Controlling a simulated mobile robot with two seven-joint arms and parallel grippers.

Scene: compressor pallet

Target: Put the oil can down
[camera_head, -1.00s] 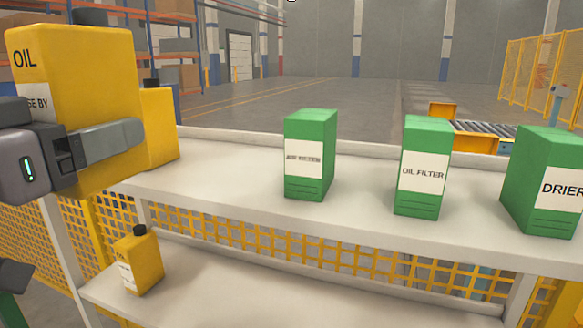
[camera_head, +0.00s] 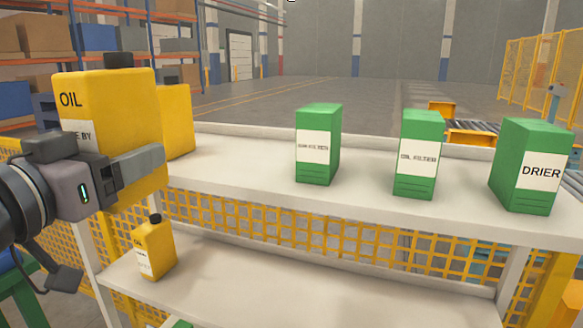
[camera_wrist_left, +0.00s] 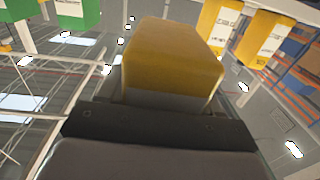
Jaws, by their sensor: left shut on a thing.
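A large yellow oil can (camera_head: 125,108) with OIL lettering and a dark cap is held upright by my left gripper (camera_head: 118,178), its fingers closed on the lower part. The can is at the left end of the shelf rack, in front of another yellow can (camera_head: 178,125) on the upper shelf (camera_head: 250,180). Its base is partly hidden by the gripper; I cannot tell whether it touches anything. In the left wrist view the held can (camera_wrist_left: 172,55) fills the middle, above the dark gripper body. My right gripper is not in view.
Three green boxes stand on the upper shelf: one with a blurred label (camera_head: 318,145), the oil filter (camera_head: 420,155) and the drier (camera_head: 530,168). A smaller yellow can (camera_head: 155,248) stands on the lower shelf (camera_head: 280,285). Shelf space left of the boxes is clear.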

